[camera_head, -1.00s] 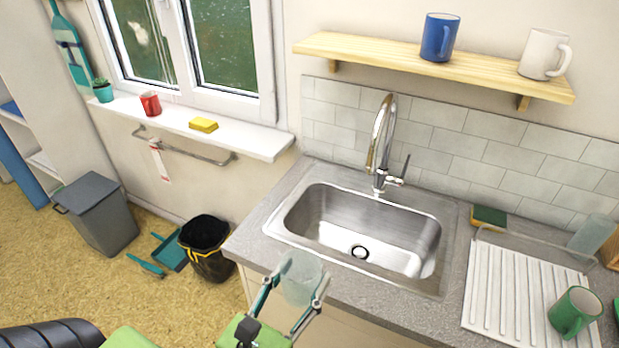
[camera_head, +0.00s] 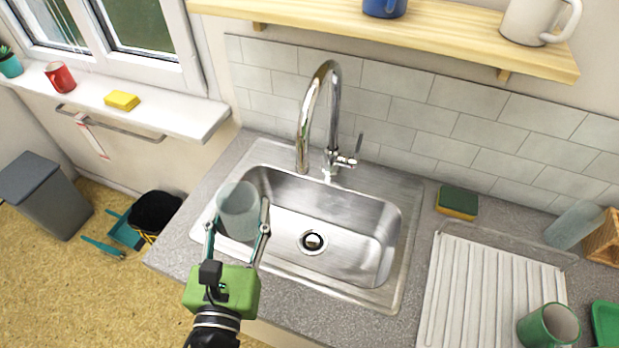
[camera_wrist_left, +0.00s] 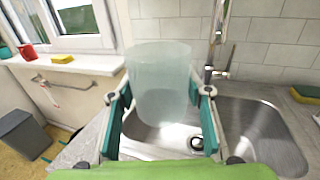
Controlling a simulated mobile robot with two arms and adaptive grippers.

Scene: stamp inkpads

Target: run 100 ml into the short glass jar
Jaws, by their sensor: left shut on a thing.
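The short glass jar (camera_head: 239,208) is clear, frosted-looking and upright. My left gripper (camera_head: 238,226) is shut on it and holds it over the left part of the sink (camera_head: 375,232). The jar also fills the middle of the left wrist view (camera_wrist_left: 160,85), between the two fingers (camera_wrist_left: 160,108). No water shows in the jar. The chrome tap (camera_head: 328,110) stands behind the sink, its spout curving to the left and ending behind and right of the jar. Its lever (camera_head: 359,145) is on the right side. No stream shows. My right gripper is not in view.
A white draining rack (camera_head: 490,300) with a green mug (camera_head: 548,325) lies right of the sink. A sponge (camera_head: 458,202) and a clear glass (camera_head: 574,225) stand behind it. A shelf (camera_head: 400,35) with mugs hangs above. The sink basin is empty.

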